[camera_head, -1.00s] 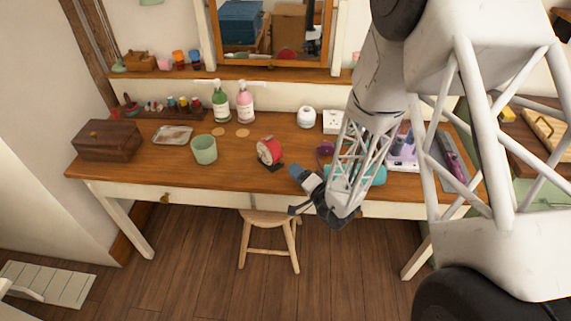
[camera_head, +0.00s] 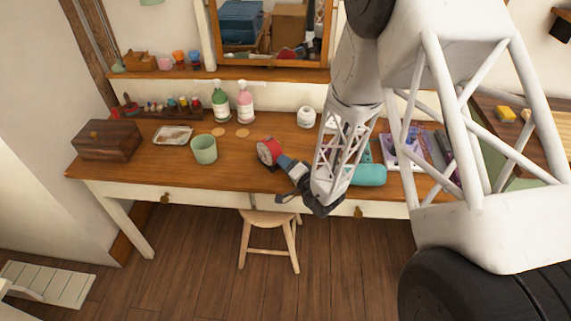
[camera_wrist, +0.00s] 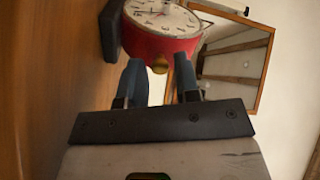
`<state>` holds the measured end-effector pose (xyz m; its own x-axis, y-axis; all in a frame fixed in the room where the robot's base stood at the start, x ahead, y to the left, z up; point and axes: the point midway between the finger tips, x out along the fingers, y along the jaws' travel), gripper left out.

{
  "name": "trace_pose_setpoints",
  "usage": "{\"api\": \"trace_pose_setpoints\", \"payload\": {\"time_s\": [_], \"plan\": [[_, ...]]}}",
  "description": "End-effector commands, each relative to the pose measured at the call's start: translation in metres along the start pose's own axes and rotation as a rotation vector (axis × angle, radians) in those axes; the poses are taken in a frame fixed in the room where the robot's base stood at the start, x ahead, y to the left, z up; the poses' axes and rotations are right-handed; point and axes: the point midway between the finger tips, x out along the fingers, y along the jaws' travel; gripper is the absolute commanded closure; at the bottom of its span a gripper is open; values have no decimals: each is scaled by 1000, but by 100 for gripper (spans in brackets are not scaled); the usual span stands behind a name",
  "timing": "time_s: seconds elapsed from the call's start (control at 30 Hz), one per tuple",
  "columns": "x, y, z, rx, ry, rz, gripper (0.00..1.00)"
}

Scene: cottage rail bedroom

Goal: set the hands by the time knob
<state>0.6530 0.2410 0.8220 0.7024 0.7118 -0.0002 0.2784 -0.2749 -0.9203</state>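The red clock (camera_head: 265,152) stands on the wooden desk in the head view, left of my gripper. In the wrist view the clock (camera_wrist: 158,44) fills the upper middle, its white dial with dark hands partly cut off by the top edge. A small brass knob (camera_wrist: 160,65) sticks out of its red side toward me. My gripper (camera_head: 283,162) reaches the clock from the right. Its two blue fingers are apart, one on each side of the knob, with gaps visible. The exact hand positions are too small to read.
A green cup (camera_head: 204,149) stands left of the clock. Green (camera_head: 220,106) and pink (camera_head: 245,106) bottles stand behind. A stool (camera_head: 268,218) is below the front edge.

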Motion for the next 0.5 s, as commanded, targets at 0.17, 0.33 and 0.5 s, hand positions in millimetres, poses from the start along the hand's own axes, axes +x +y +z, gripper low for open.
{"api": "trace_pose_setpoints", "payload": {"time_s": [0.17,0.33,0.5], "plan": [[0,0,0,0,0,0,97],[0,0,0,4,0,0,100],[0,0,0,54,0,-1,100]]}}
